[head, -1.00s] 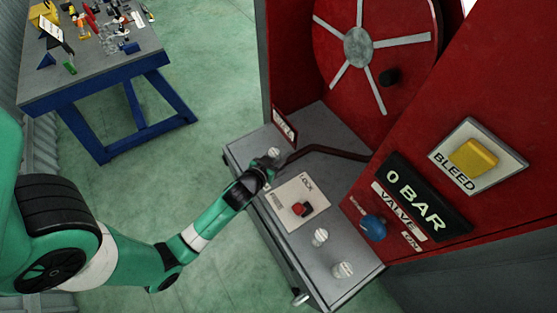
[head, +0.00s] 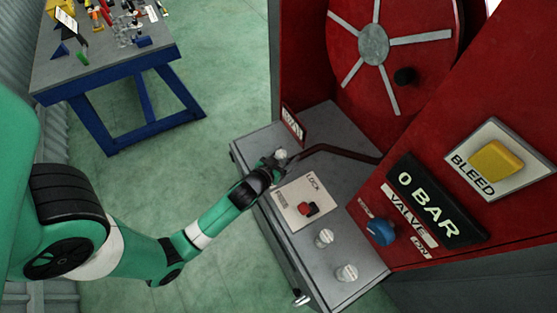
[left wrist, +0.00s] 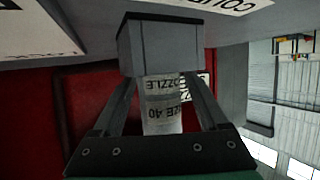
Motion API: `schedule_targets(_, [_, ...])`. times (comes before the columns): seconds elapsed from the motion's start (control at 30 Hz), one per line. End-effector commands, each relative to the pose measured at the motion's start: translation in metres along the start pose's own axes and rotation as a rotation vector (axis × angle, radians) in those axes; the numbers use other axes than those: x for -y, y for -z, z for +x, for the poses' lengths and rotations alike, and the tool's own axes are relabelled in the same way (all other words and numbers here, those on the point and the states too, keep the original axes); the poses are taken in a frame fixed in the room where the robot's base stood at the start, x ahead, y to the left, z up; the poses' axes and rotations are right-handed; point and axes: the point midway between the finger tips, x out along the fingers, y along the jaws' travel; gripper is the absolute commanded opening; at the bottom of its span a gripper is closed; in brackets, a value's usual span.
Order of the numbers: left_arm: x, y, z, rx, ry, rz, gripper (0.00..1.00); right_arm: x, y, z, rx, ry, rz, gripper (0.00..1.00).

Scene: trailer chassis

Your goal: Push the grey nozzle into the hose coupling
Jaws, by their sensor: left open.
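In the left wrist view a pale cylinder (left wrist: 162,112) with upside-down "NOZZLE" lettering stands between the two fingers of my left gripper (left wrist: 160,84). The fingers are open, one on each side of it. A grey block (left wrist: 160,45) lies beyond the cylinder at the fingertips; I cannot tell whether it is the coupling, or how far the nozzle sits in it. In the head view my left gripper (head: 278,163) is at the back left of the grey bench, by the dark red hose (head: 340,151). A pale round top (head: 281,154) shows there. My right gripper is not in view.
The grey bench (head: 262,142) carries a lock panel (head: 297,192) with a red knob and two pale pieces, a nearer one (head: 346,272) and a farther one (head: 324,237). The red cabinet (head: 355,100) bounds the right. A "0 BAR" display (head: 434,201) shows above the blue valve knob (head: 380,231).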

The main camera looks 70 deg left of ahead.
Motion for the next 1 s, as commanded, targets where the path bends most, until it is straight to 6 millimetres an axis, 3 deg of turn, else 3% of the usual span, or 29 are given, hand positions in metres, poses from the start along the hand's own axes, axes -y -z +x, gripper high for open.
schedule_targets(0.3, [-0.001,-0.002,-0.071,0.004,-0.004,0.004,0.76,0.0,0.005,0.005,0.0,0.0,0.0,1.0])
schedule_targets(0.5, [-0.001,-0.002,-0.108,0.003,-0.004,0.004,0.76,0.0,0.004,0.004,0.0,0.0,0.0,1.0])
schedule_targets(0.63, [0.0,-0.001,-0.117,0.001,-0.001,0.001,0.76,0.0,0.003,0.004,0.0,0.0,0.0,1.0])
schedule_targets(1.0, [0.0,0.0,-0.117,0.001,0.0,0.0,0.76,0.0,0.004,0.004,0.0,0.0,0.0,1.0])
